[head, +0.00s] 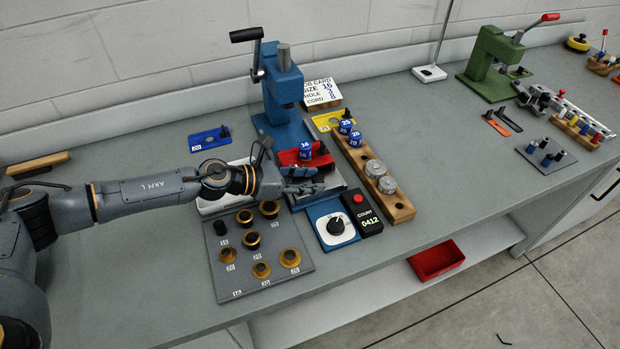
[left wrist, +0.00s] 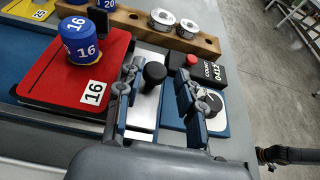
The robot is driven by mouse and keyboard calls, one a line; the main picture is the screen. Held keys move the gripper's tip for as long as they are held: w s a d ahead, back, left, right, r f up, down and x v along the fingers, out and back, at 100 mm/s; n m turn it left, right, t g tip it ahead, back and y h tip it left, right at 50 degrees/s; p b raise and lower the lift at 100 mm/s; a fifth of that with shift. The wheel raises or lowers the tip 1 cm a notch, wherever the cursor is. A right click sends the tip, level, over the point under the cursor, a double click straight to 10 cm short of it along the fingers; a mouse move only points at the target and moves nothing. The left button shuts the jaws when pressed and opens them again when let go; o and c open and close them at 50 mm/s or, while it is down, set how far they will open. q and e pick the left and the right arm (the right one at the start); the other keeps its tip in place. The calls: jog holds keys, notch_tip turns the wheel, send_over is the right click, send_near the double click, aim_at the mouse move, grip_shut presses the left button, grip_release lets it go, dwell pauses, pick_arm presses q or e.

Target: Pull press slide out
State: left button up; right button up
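The blue press (head: 283,95) stands on the bench. Its slide carries a red plate (head: 318,161) marked 16, with a blue 16 block (head: 305,151) on it; the plate (left wrist: 95,75) and block (left wrist: 80,40) also show in the left wrist view. A black knob (left wrist: 154,73) stands on a bare metal strip (left wrist: 143,108) at the plate's front. My left gripper (head: 303,180) is at the front of the slide. In the left wrist view its fingers (left wrist: 154,98) are spread, one on each side of the knob, with gaps visible. In the head view the gripper hides the knob.
A dial box (head: 334,226) and a counter (head: 365,215) stand just right of the slide's front. A wooden rack (head: 400,208) holds blue blocks and metal rings. A grey board (head: 255,262) with brass rings lies at the front left. A green press (head: 492,62) stands farther right.

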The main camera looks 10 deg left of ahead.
pick_arm(q)
jog(key=v, duration=1)
jog(key=shift+s+a, duration=0.25)
jog(key=shift+a, duration=0.05)
jog(key=shift+s+a+r, duration=0.25)
jog(key=shift+a+r, duration=0.05)
jog(key=shift+a, duration=0.05)
